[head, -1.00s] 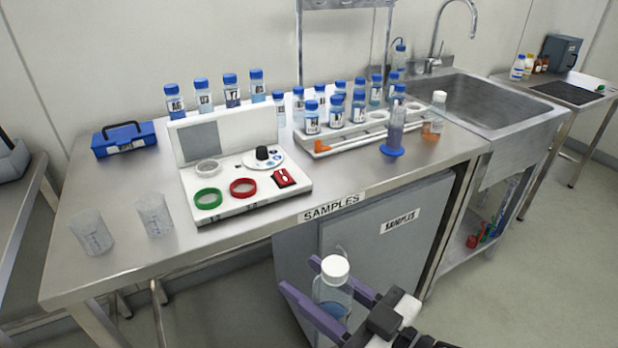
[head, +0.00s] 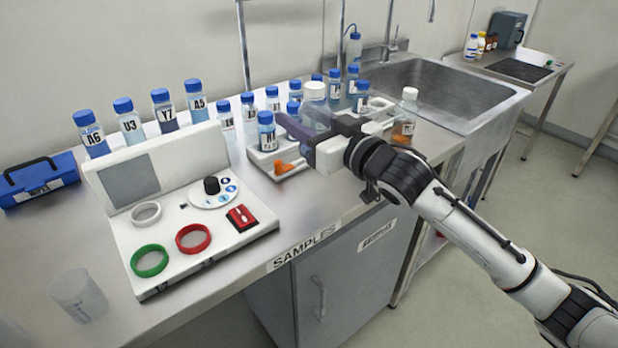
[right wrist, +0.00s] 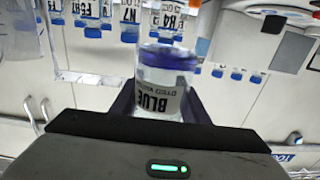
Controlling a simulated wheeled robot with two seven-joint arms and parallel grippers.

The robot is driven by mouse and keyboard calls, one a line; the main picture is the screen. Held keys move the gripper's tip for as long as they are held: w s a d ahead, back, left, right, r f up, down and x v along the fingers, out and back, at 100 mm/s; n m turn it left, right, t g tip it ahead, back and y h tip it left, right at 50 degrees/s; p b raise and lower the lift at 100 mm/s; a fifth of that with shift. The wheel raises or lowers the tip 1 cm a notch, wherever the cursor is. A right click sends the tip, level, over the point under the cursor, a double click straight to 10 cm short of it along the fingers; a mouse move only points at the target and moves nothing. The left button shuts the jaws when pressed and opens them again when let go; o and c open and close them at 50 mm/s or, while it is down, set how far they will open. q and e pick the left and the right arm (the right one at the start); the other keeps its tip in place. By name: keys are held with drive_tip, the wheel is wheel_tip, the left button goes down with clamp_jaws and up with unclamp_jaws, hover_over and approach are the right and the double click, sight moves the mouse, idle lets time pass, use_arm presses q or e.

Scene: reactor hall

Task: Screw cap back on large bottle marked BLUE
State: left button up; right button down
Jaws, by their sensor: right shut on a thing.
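The large clear bottle (head: 316,114) is in my right gripper (head: 298,132), held above the sample rack. Its white cap (head: 314,91) sits on its mouth; how tightly it is screwed I cannot tell. In the right wrist view, the picture is upside down, and the bottle (right wrist: 158,95) shows its BLUE label between the fingers of my right gripper (right wrist: 160,105). Blue liquid lies at the bottle's bottom. The cap is not visible there. My left gripper is not in view.
A white rack (head: 262,158) with several blue-capped bottles stands behind and below the held bottle. An orange-filled white-capped bottle (head: 404,115) stands to its right. A white instrument (head: 115,195) with coloured rings and a beaker (head: 78,296) stand left. The sink (head: 430,90) is beyond.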

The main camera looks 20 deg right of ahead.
drive_tip(key=shift+w+d+r, duration=0.25)
drive_tip(key=shift+w+r, duration=0.2)
drive_tip(key=shift+w, duration=0.05)
wheel_tip(320, 180, down, 6)
drive_tip(key=shift+f+b, duration=0.15)
drive_tip(key=shift+b, duration=0.15)
drive_tip(key=shift+f, duration=0.1)
drive_tip(key=shift+f, duration=1.75)
